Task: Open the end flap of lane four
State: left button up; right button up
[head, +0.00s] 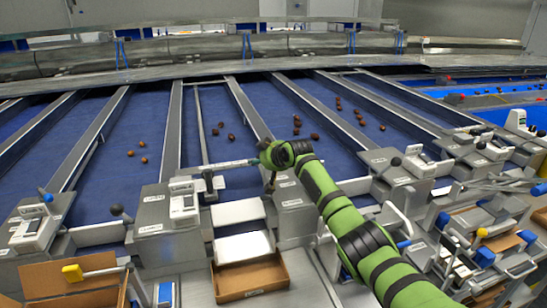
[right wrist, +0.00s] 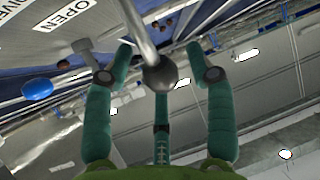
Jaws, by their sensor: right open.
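My right gripper (head: 271,164) reaches in from the lower right in the head view, at the front end of the lanes. In the right wrist view its green fingers (right wrist: 159,54) are spread apart. A dark ball knob (right wrist: 159,76) on a grey rod stands between them, with visible gaps at the sides; contact cannot be told. A white label reading OPEN (right wrist: 68,15) is at upper left there. In the head view a white plate (head: 237,211) spans the lane end below the gripper. Lane numbers are too small to read. My left gripper is not in view.
Blue lanes (head: 215,105) with scattered dates (head: 297,126) lie behind grey dividers. A brown tray (head: 250,277) is at front centre. Neighbouring levers include a blue knob (head: 45,195) and black knobs (head: 116,210). White devices (head: 183,202) stand on the grey boxes.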

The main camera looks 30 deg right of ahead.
jog(key=v, duration=1.1)
jog(key=shift+s+f, duration=0.1)
